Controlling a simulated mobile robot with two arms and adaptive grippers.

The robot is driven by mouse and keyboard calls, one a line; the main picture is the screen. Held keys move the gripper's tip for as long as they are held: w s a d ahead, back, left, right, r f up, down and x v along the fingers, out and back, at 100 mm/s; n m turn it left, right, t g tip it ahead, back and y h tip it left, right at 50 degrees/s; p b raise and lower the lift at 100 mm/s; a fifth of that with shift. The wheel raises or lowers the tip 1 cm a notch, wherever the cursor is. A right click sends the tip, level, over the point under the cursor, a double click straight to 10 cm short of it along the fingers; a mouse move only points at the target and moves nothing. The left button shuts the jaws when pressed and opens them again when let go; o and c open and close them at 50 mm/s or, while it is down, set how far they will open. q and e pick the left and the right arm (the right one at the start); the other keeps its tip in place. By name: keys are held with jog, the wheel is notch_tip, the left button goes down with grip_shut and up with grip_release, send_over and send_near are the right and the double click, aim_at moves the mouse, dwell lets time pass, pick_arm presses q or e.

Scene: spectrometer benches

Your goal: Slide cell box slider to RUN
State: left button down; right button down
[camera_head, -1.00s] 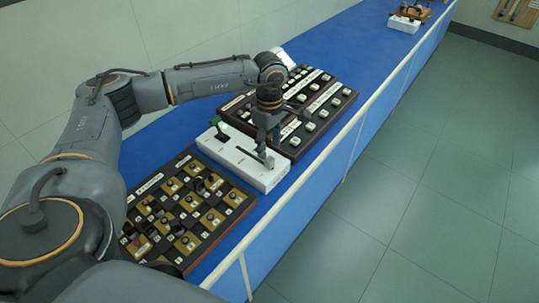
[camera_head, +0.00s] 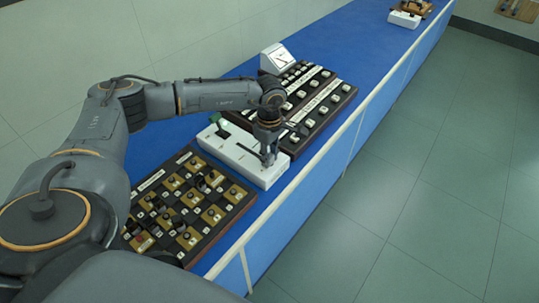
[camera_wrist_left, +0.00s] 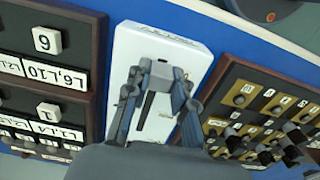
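The cell box (camera_head: 232,152) is a long white box on the blue bench, between two dark panels. Its dark slot (camera_wrist_left: 146,112) shows in the left wrist view, where the box (camera_wrist_left: 124,50) lies under the gripper. My left gripper (camera_head: 267,160) points down at the front end of the box. In the left wrist view, the fingers (camera_wrist_left: 161,76) lean in on either side of a small grey piece, which looks like the slider. I cannot tell whether they grip it or only stand around it. The RUN marking cannot be read. My right gripper is out of view.
A dark panel with gold plates and black knobs (camera_head: 237,213) lies nearer me. A dark panel with white knobs (camera_head: 333,109) lies beyond the box. A white meter (camera_head: 277,58) stands at the back. A pale rail (camera_head: 344,132) runs along the bench's front edge.

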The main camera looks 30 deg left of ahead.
aim_at(249, 151)
pick_arm(q)
jog(key=shift+a+f, duration=0.1)
jog(key=shift+a, duration=0.2)
jog(key=a+b, duration=0.1)
jog(key=a, duration=0.1)
jog(key=a+b, duration=0.1)
jog(key=a, duration=0.2)
jog(key=a+b, duration=0.1)
jog(key=a, duration=0.1)
jog(key=shift+w+a, duration=0.25)
jog(key=shift+a, duration=0.15)
jog(key=shift+d, duration=0.25)
jog(key=c, duration=1.2)
grip_release()
jog(key=shift+o, duration=0.4)
jog(key=shift+a, duration=0.1)
